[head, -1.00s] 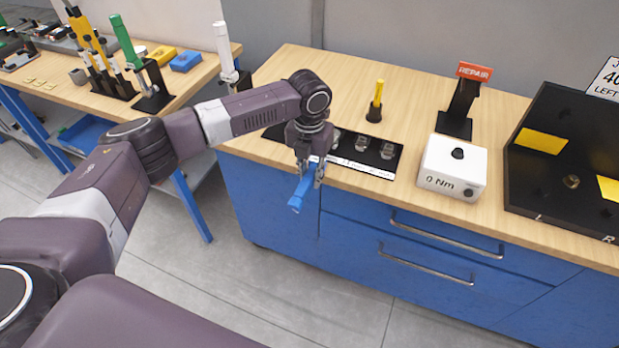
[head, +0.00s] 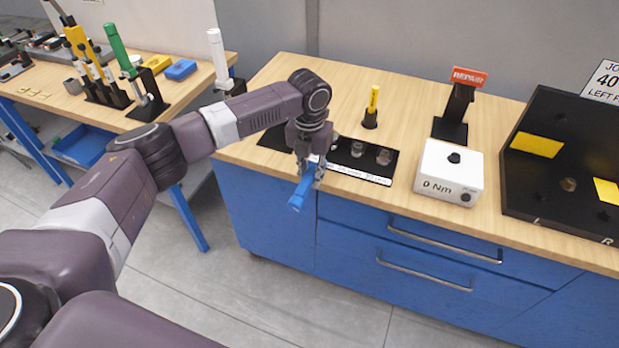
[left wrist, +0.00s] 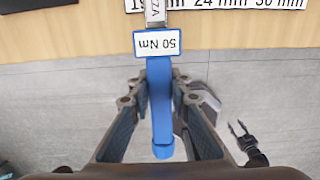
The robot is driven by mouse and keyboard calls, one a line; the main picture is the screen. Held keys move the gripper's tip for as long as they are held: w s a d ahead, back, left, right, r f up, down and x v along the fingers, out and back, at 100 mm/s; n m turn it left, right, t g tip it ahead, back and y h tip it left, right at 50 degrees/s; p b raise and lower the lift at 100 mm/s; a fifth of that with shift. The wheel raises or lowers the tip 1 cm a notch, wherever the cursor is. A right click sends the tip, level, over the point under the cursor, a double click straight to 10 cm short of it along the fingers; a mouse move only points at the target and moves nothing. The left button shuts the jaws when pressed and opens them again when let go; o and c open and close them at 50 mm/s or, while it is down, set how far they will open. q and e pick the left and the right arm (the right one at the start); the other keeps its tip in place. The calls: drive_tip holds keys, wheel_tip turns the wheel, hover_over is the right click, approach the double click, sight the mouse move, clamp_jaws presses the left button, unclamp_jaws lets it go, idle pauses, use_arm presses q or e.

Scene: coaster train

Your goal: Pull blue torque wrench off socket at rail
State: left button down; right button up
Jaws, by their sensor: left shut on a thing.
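The blue torque wrench (head: 301,192) sticks out over the front edge of the wooden bench, its handle end toward me. In the left wrist view its blue handle (left wrist: 160,110) carries a "50 Nm" label, and its metal shaft runs up toward the bench. My left gripper (head: 306,177) is shut on the handle; its fingers (left wrist: 160,100) flank it in the wrist view. The black socket rail (head: 345,165) lies on the bench with several metal sockets. The wrench's head end is hidden by my left arm, so I cannot tell whether it is on a socket.
A white "0 Nm" box (head: 448,175), a REPAIR sign (head: 468,77), a yellow tool (head: 372,103) and a black board (head: 560,185) stand on the bench. Blue drawers (head: 400,250) with handles lie below its edge. A left bench (head: 75,105) holds upright tools. The floor in front is clear.

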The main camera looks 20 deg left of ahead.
use_arm(q)
drive_tip(key=shift+w+p, duration=0.15)
drive_tip(key=shift+p, duration=0.15)
idle(0.8)
drive_tip(key=shift+w+d+r+p, duration=0.1)
drive_tip(key=shift+w+r+p, duration=0.05)
drive_tip(key=shift+r+p, duration=0.6)
drive_tip(key=shift+w+r+p, duration=0.15)
drive_tip(key=shift+r+p, duration=0.5)
drive_tip(key=shift+p, duration=0.05)
idle(0.5)
